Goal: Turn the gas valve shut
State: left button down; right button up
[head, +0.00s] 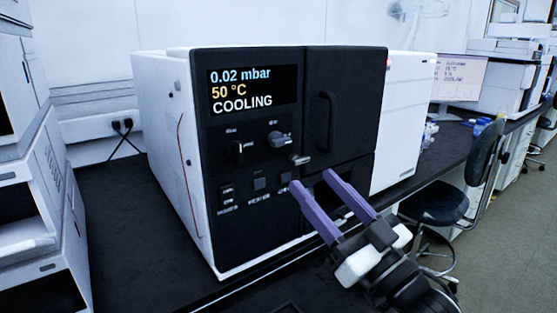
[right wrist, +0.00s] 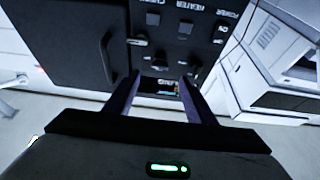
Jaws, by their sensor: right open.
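The black-fronted oven cabinet (head: 345,100) stands on the dark bench. Its display reads 0.02 mbar, 50 °C, COOLING. Below the display are two knobs, a dark left knob (head: 237,150) and a greyer right knob (head: 276,139). Their labels are too small to read, so I cannot tell which is the gas valve. The right knob also shows upside down in the right wrist view (right wrist: 160,66). My right gripper (head: 312,180) is open and empty, its purple fingers in front of the panel, low and right of the knobs. It also shows in the right wrist view (right wrist: 158,78). My left gripper is not in view.
A grey latch (head: 299,159) sticks out right of the knobs, and a door handle (head: 326,122) stands above it. Several switches (head: 260,183) sit below the knobs. White instruments (head: 40,220) stand at left. A chair (head: 450,200) is at right.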

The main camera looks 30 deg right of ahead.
aim_at(284, 145)
jog(key=x, duration=0.5)
jog(key=p+x, duration=0.1)
jog(key=x, duration=0.2)
jog(key=shift+r, duration=0.4)
jog(key=shift+w+r, duration=0.2)
jog(key=shift+w, duration=0.5)
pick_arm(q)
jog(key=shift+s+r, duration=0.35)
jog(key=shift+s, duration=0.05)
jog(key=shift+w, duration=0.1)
pick_arm(e)
jog(key=shift+c, duration=0.4)
jog(key=c, duration=1)
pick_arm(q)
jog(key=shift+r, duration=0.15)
pick_arm(e)
jog(key=shift+o, duration=0.2)
